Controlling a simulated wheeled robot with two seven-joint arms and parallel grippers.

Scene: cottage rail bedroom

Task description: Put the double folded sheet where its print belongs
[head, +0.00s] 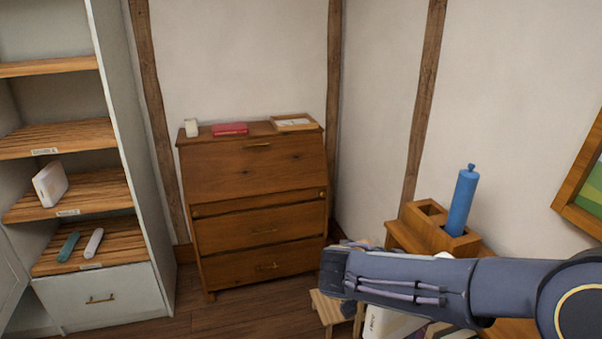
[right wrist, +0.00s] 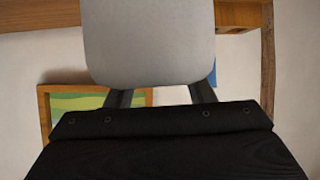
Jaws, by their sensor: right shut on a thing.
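In the right wrist view, a pale grey, flat thing with rounded corners (right wrist: 148,45), which I take for the folded sheet, sits between the fingers of my right gripper (right wrist: 160,95). The gripper is shut on it. No print shows on the visible face. In the head view my right arm comes in from the right, and I cannot make out its fingers or the sheet there. The open cabinet at the left has shelves with small printed labels (head: 68,212), too small to read. My left gripper is not in view.
A wooden bureau (head: 262,165) stands at the back. A blue cylinder (head: 462,200) stands in a wooden holder (head: 425,228) at the right. A small stool (head: 330,308) is low in front.

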